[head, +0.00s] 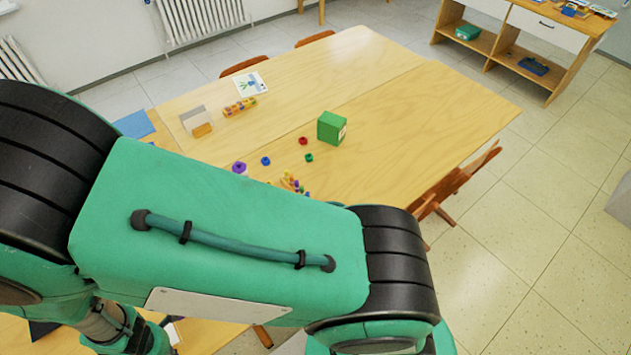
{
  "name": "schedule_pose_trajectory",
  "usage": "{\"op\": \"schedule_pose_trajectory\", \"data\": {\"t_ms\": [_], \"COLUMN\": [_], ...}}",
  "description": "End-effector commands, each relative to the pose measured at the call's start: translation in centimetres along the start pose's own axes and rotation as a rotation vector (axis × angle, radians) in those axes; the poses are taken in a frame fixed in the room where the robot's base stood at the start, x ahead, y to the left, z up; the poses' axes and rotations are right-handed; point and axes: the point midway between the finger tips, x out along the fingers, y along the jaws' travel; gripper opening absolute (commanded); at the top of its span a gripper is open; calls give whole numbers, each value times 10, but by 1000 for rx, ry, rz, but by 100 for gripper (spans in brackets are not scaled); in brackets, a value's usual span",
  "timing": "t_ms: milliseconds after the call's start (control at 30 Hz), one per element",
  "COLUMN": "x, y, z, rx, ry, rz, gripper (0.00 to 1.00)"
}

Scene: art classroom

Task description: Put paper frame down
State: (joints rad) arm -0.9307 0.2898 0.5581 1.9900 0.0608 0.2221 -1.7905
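A white sheet with a drawing on it (250,84) lies flat on the far part of the wooden table (440,105). I cannot tell whether it is the paper frame. My arm covers the lower left of the head view. Part of my wrist shows at the lower left, but my gripper's fingers are not visible. Anything held there is hidden.
On the table are a green box (331,128), a grey-and-orange holder (197,121), a tray of coloured pieces (240,106) and small coloured pots. Chairs surround it. The table's right part is bare. A wooden shelf (520,45) stands at back right.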

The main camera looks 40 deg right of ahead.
Motion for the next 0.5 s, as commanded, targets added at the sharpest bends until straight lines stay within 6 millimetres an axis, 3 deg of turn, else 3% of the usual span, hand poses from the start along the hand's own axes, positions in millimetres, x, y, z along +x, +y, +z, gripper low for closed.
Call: {"op": "schedule_pose_trajectory", "data": {"t_ms": [500], "x": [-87], "y": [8], "z": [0], "rx": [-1], "ry": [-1], "rz": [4], "gripper": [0]}}
